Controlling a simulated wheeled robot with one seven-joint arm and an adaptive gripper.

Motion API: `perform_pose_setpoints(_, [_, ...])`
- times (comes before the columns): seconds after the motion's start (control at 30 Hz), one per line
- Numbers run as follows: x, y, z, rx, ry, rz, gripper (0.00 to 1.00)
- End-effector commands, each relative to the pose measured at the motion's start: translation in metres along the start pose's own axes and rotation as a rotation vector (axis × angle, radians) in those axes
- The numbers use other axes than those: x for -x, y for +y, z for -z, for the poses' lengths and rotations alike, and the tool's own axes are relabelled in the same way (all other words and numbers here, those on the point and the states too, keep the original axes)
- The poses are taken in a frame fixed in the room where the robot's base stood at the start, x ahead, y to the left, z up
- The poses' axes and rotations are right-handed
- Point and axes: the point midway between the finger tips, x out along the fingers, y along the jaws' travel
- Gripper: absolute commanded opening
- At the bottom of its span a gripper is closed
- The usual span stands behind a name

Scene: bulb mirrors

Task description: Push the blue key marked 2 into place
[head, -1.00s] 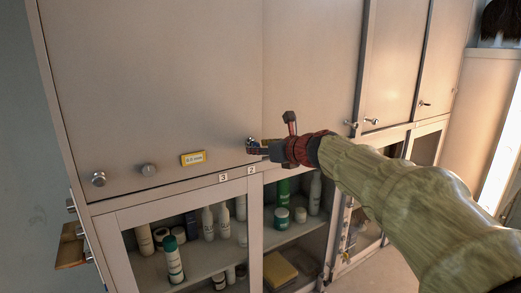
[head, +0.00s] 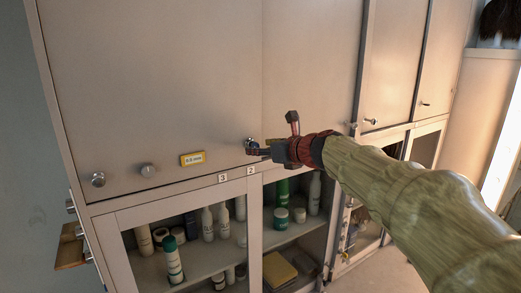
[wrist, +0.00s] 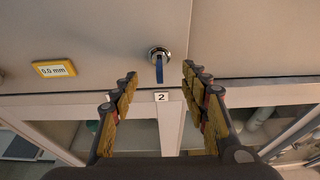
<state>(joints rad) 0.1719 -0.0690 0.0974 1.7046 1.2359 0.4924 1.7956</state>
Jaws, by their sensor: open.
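The blue key (wrist: 159,71) hangs from a round silver lock (wrist: 158,52) on the cabinet's upper door in the wrist view, above a white label marked 2 (wrist: 161,97). How deep the key sits in the lock is hard to tell. My gripper (wrist: 160,76) is open, with one finger to the left and one to the right of the key, apart from it. In the head view my gripper (head: 254,149) is at the lock (head: 249,142) and hides the key.
A yellow-framed label (head: 193,159) and two more silver knobs or locks (head: 148,170) (head: 98,179) are to the left on the door. A label marked 3 (head: 223,178) is beside label 2. Glass-front shelves (head: 204,259) with bottles lie below.

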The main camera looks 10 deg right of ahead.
Motion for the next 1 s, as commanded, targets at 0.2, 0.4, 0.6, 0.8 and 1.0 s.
perform_pose_setpoints(0.2, [0.011, 0.000, 0.000, 0.000, 0.000, 0.000, 0.45])
perform_pose_setpoints(0.4, [0.020, 0.000, 0.000, 0.000, 0.000, 0.000, 0.45])
perform_pose_setpoints(0.6, [0.029, 0.000, 0.000, 0.000, 0.001, 0.001, 0.45])
perform_pose_setpoints(0.8, [0.038, 0.000, 0.000, 0.000, 0.000, 0.000, 0.45])
perform_pose_setpoints(1.0, [0.045, 0.000, 0.000, 0.000, 0.001, 0.000, 0.45])
